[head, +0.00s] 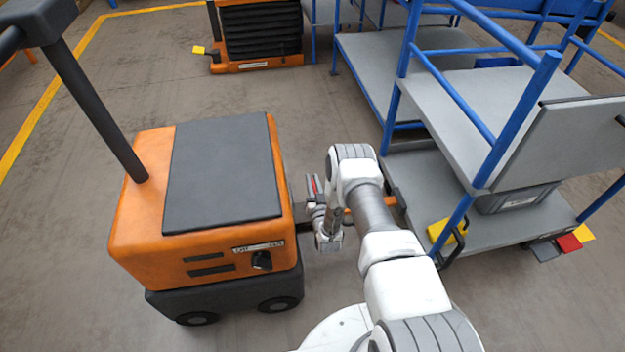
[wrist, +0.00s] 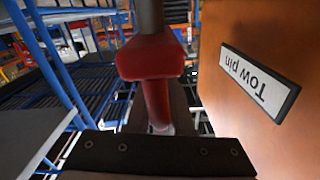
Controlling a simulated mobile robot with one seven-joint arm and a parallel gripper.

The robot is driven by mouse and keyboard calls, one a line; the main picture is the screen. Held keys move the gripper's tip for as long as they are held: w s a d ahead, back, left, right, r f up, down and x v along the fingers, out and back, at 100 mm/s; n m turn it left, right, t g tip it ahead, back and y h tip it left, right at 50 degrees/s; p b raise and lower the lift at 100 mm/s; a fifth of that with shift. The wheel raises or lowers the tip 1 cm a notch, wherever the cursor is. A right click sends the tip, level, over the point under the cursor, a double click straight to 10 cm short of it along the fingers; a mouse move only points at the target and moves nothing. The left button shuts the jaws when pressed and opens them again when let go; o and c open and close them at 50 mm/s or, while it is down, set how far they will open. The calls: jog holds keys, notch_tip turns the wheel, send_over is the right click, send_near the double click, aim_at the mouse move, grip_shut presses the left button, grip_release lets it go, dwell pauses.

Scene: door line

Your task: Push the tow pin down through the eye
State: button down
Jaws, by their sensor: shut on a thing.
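The tow pin (wrist: 150,58) shows in the wrist view as a red grip with a wide red collar and a grey shaft at the top of the picture. My gripper (head: 318,206) is between the orange tug (head: 150,215) and the cart's orange drawbar (head: 361,210), shut on the pin. In the wrist view a dark bolted bar crosses the bottom. In the head view only a little red shows by my gripper, and my wrist covers much of the coupling. The eye and the pin's lower end are hidden, so I cannot tell how deep the pin sits.
A "Tow pin" label (wrist: 260,82) appears upside down on the tug's orange face. The blue-and-grey cart (head: 440,235) stands at right, with a yellow block (head: 445,232) on its lower deck. Floor between tug and rear vehicle is open.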

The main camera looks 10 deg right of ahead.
jog(key=f, duration=0.7)
jog(key=shift+a, duration=0.2)
jog(key=c, duration=0.9)
grip_release()
jog(key=shift+f, duration=0.1)
jog(key=shift+o, duration=0.3)
jog(key=shift+d, duration=0.1)
jog(key=shift+s, duration=0.15)
